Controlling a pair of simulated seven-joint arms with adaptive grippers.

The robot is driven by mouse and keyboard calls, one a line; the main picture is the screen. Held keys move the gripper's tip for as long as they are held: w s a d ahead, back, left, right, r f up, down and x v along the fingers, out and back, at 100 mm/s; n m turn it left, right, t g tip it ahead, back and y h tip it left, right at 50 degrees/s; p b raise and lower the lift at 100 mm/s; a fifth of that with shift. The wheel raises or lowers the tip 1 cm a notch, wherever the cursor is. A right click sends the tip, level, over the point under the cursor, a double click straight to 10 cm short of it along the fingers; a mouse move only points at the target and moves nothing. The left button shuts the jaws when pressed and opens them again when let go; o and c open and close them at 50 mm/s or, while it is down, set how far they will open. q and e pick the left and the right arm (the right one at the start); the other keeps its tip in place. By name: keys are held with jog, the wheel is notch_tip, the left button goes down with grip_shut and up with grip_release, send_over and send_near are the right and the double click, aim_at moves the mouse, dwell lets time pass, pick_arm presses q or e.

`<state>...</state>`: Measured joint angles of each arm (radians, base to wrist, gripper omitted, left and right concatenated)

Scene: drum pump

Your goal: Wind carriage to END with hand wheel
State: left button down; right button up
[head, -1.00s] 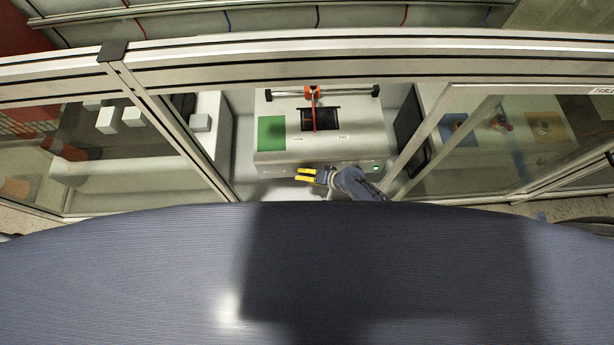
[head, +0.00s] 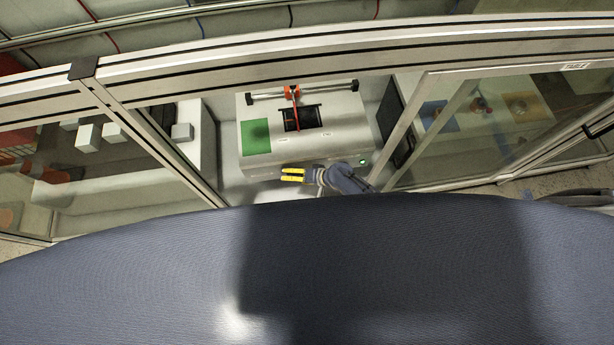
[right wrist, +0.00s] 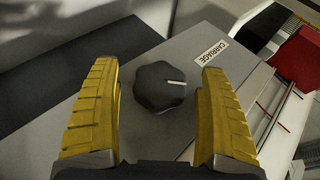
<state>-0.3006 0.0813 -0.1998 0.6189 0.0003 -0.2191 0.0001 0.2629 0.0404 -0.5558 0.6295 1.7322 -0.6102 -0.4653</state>
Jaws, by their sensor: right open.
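The hand wheel (right wrist: 160,87) is a black lobed knob with a white mark, on a grey panel beside a CARRIAGE label (right wrist: 211,53). My right gripper (right wrist: 160,105) is open, its yellow fingers on either side of the knob in the picture; I cannot tell whether they touch it. In the head view my right gripper (head: 292,174) is at the front of the grey machine (head: 342,135). My left gripper is not in view.
A green pad (head: 255,137) lies on the machine's left part. A green-lit button (head: 363,161) is on its front right. Aluminium frame posts (head: 150,135) and glass panels stand on both sides of the opening. White blocks (head: 88,134) sit at left.

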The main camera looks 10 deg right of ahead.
jog(key=v, duration=1.1)
jog(key=shift+d+r, duration=0.15)
jog(key=shift+d, duration=0.05)
jog(key=shift+s, duration=0.15)
